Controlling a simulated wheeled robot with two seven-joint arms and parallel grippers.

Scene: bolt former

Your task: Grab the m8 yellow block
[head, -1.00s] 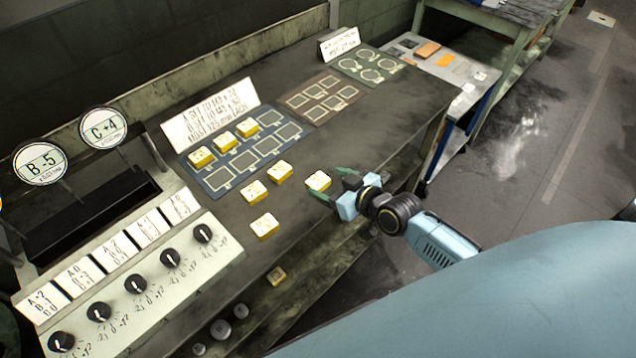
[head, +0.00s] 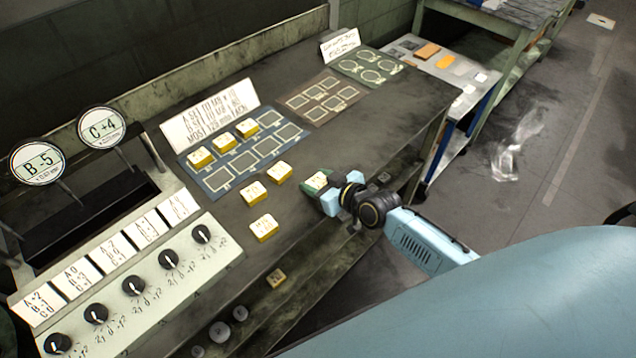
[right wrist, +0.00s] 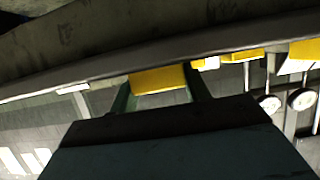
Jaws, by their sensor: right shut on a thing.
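A yellow block with a white top (head: 316,182) is at the front edge of the dark bench. My right gripper (head: 318,187) is shut on it, with green fingers on either side. In the right wrist view the yellow block (right wrist: 158,79) sits between the two fingers. The marking on its top is too small to read. Three other loose yellow blocks lie on the bench: one (head: 279,172), one (head: 253,194) and one (head: 264,228). My left gripper is not in view.
A blue tray (head: 222,180) holds several yellow blocks at its upper left. A brown tray (head: 320,97) and a green tray (head: 368,66) lie farther back. A knob panel (head: 135,285) is at the left. One small block (head: 276,278) lies on a lower shelf.

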